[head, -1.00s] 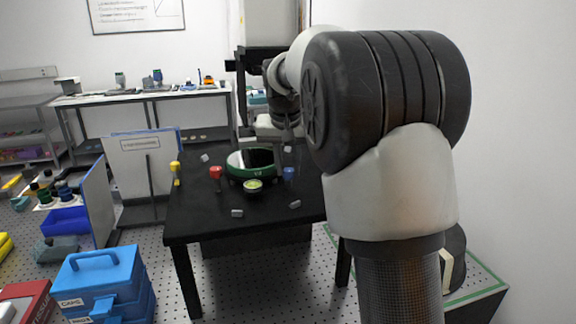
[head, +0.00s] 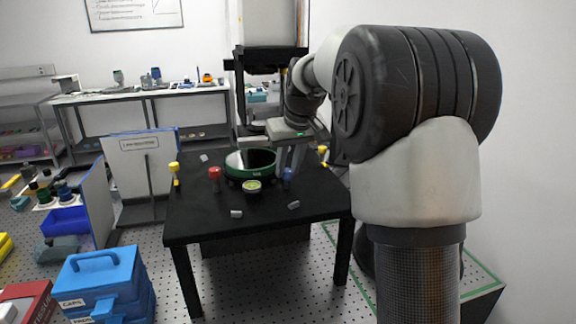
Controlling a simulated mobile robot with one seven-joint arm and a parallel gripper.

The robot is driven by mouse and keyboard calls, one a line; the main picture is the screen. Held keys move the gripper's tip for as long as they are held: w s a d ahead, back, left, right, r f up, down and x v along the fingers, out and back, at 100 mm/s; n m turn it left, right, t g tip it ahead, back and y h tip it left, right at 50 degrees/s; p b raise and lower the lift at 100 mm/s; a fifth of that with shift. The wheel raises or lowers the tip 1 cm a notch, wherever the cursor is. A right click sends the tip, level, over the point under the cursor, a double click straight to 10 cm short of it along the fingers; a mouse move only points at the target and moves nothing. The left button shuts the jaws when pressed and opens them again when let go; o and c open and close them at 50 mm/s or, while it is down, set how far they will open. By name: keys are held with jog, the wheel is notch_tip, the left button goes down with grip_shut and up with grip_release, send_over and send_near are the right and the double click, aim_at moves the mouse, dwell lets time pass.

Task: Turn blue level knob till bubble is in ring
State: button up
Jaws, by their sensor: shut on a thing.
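The blue level knob (head: 288,174) stands on the black table, right of the green-rimmed round plate (head: 236,168). My gripper (head: 289,164) reaches down from behind, its fingers shut on the knob's top. The knob's lower part shows below the fingers; the exact contact is too small to make out. The round yellow-green bubble level (head: 252,186) sits at the front of the plate. Its bubble and ring are too small to tell apart.
A red knob (head: 215,173) is left of the plate. Yellow knobs stand at the table's left (head: 174,169) and at the right (head: 323,150), close to my arm. Small grey blocks (head: 236,213) lie on the black table (head: 200,226). The table's front is mostly clear.

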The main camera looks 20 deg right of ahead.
dwell(0.3)
jog(key=o, duration=1.1)
jog(key=shift+c, duration=0.2)
jog(key=a+v, duration=0.1)
jog(key=v, duration=1.6)
jog(key=shift+d+r, duration=0.3)
jog(key=shift+d, duration=0.2)
jog(key=s+a+f, duration=0.2)
jog(key=s+f, duration=0.3)
jog(key=s, duration=0.4)
jog(key=s+a+f+m, duration=0.1)
jog(key=s+a+f, duration=0.1)
jog(key=s+f, duration=0.4)
jog(key=s+a+f+t, duration=0.1)
jog(key=s+f, duration=0.4)
jog(key=s, duration=0.8)
jog(key=shift+a+f+m+h, duration=0.3)
jog(key=shift+a, duration=0.25)
